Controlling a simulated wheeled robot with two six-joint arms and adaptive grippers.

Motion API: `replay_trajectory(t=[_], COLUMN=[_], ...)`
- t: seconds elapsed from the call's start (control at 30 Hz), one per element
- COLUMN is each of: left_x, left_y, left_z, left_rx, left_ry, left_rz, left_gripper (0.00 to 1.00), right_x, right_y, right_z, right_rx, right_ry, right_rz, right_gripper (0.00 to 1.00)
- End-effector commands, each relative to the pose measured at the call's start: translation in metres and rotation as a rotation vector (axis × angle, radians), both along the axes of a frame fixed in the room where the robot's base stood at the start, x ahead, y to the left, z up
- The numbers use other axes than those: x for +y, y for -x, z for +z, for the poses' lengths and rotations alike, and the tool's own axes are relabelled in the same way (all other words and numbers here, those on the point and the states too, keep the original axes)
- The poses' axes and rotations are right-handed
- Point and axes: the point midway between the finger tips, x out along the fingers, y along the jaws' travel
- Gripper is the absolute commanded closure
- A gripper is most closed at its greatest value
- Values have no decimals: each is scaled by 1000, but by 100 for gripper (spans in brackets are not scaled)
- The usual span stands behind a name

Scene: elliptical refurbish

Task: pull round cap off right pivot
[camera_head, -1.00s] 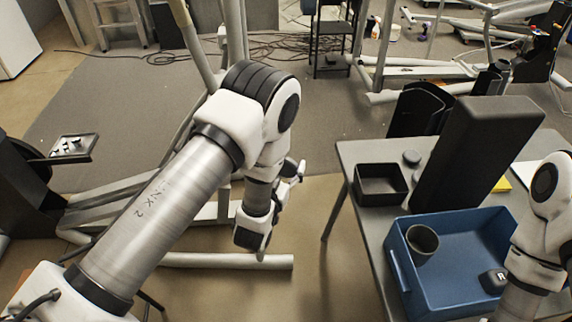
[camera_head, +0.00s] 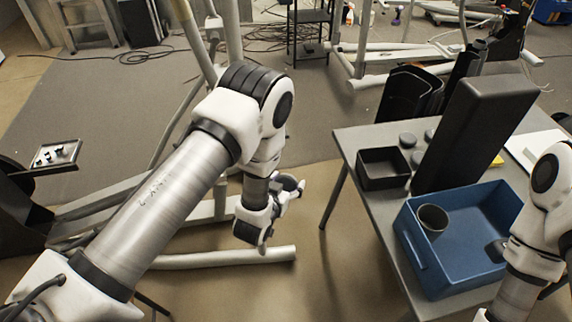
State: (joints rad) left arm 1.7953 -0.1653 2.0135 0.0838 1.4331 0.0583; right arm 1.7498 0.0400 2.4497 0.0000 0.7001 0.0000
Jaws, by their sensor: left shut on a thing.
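My left gripper (camera_head: 293,193) hangs over the floor beside the elliptical frame (camera_head: 225,207). It is shut on a small dark round piece, which looks like the round cap (camera_head: 286,182). The fingers are small in the picture and partly covered by the piece. The right pivot cannot be made out; my left arm covers much of the machine. My right arm comes in at the right edge, but its gripper is not in view.
A grey table (camera_head: 352,143) stands at the right. It carries a black open box (camera_head: 383,181), several dark round caps (camera_head: 407,140), a tall black block (camera_head: 475,130) and a blue bin (camera_head: 424,262) holding a dark cup (camera_head: 432,219). Open floor lies between machine and table.

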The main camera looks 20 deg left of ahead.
Motion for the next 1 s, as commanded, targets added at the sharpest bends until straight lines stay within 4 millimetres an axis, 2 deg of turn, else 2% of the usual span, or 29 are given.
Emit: replay_trajectory(t=[0.2, 0.3, 0.37, 0.53, 0.63, 0.73, 0.83, 1.0], left_x=[8, 26, 39, 79, 104, 126, 140, 144], left_y=[24, 44, 53, 67, 64, 47, 37, 37], left_z=[-60, -69, -65, -33, -8, 14, 30, 36], left_rx=[214, 376, 459, 669, 792, 915, 1037, 1179], left_ry=[-20, -51, -73, -128, -153, -168, -167, -176], left_rz=[-92, -168, -204, -253, -248, -215, -174, -155], left_gripper=[97, 97, 97, 97, 97, 97, 97, 97], right_x=[0, 0, 0, 0, 0, 0, 0, 0], right_y=[0, 0, 0, 0, 0, 0, 0, 0], right_z=[7, 19, 25, 42, 53, 63, 72, 73], right_rx=[0, 0, 0, 0, 0, 0, 0, 0], right_ry=[0, 0, 0, 0, 0, 0, 0, 0], right_rz=[0, 0, 0, 0, 0, 0, 0, 0], right_gripper=[0, 0, 0, 0, 0, 0, 0, 0])
